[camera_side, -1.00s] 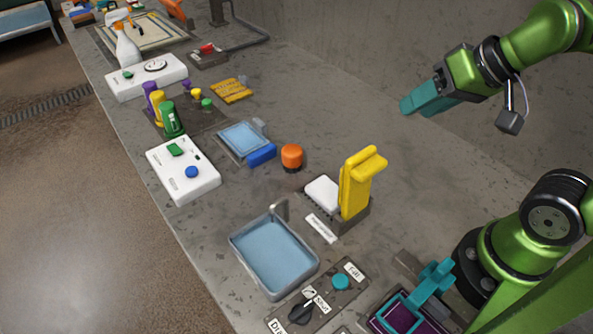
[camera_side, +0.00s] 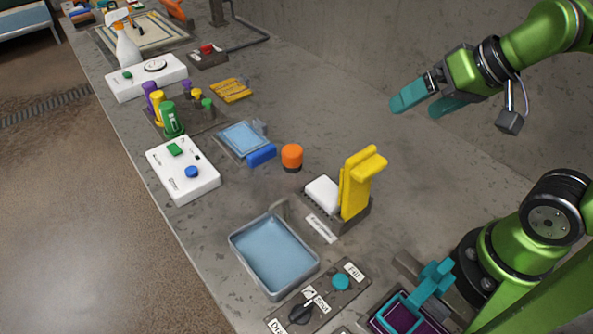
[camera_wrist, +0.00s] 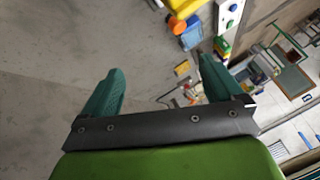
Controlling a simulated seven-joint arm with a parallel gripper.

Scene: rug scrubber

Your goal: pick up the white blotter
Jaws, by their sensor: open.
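The white blotter appears to be the white block (camera_side: 322,194) in the dark rack (camera_side: 352,222) in the side view. It sits just left of an upright yellow tool (camera_side: 357,185). My gripper (camera_side: 411,108) is up in the air, above and to the right of the rack in the picture, well apart from it. Its teal fingers are spread with nothing between them. In the wrist view the open gripper (camera_wrist: 160,68) has bare grey bench beyond it, and I cannot make out the white block there.
A tray of bluish liquid (camera_side: 272,255) stands in front of the rack. A knob panel (camera_side: 318,297) and an orange-capped item (camera_side: 291,157) are near. A blue-handled pad (camera_side: 262,155) and a white button box (camera_side: 184,169) lie farther left. The bench below my gripper is clear.

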